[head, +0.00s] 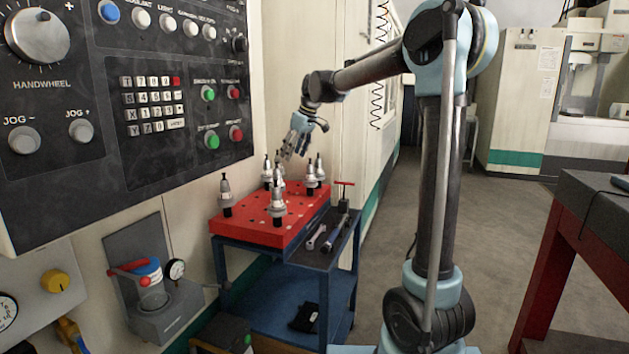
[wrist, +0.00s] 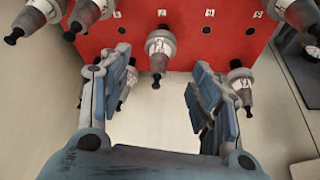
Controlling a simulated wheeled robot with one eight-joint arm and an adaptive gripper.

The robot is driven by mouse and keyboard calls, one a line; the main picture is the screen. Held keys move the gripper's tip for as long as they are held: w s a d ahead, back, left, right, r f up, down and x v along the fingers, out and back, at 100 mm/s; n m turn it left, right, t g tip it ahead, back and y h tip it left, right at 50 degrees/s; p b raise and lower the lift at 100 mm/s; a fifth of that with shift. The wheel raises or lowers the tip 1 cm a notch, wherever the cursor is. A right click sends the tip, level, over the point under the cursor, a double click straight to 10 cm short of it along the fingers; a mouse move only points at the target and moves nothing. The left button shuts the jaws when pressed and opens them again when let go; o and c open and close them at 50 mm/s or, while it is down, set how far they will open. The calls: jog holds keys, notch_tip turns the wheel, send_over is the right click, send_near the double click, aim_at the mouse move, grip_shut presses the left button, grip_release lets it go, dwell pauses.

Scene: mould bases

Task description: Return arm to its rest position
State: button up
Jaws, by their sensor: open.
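My gripper (head: 297,141) hangs above the red tool block in the head view, its fingers pointing down. In the wrist view my gripper (wrist: 160,95) shows two fingers spread wide apart, with nothing clamped between them. The red tool block (head: 246,231) lies on a blue cart and bears several silver tool holders with black tips. One tool holder (wrist: 160,50) appears between the fingers in the wrist view, beyond them. My arm reaches from the column at right toward the cart, bent at the elbow.
The blue cart (head: 262,283) also carries wrenches (head: 316,237) and a red-handled tool (head: 344,192). A machine control panel (head: 120,90) stands close at left. A red-legged table (head: 545,265) is at right. The grey floor (head: 500,230) between is clear.

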jog(key=s+d+f+m+h, duration=0.1)
jog(key=s+d+f+m, duration=0.25)
jog(key=s+d, duration=0.7)
jog(key=s+d+f+m+h, duration=0.15)
jog(key=s+d+f, duration=0.25)
jog(key=s+d, duration=0.65)
jog(key=s+d+f+m, duration=0.3)
jog(key=s+d+f, duration=0.3)
jog(key=s+f, duration=0.2)
jog(key=s+d+f+m+h, duration=0.1)
jog(key=s+d+f+m, duration=0.2)
jog(key=s+d+f, duration=0.3)
jog(key=s+f, duration=0.3)
jog(key=s, duration=0.1)
jog(key=shift+d+f, duration=0.2)
jog(key=shift+f, duration=0.1)
jog(key=shift+h, duration=0.25)
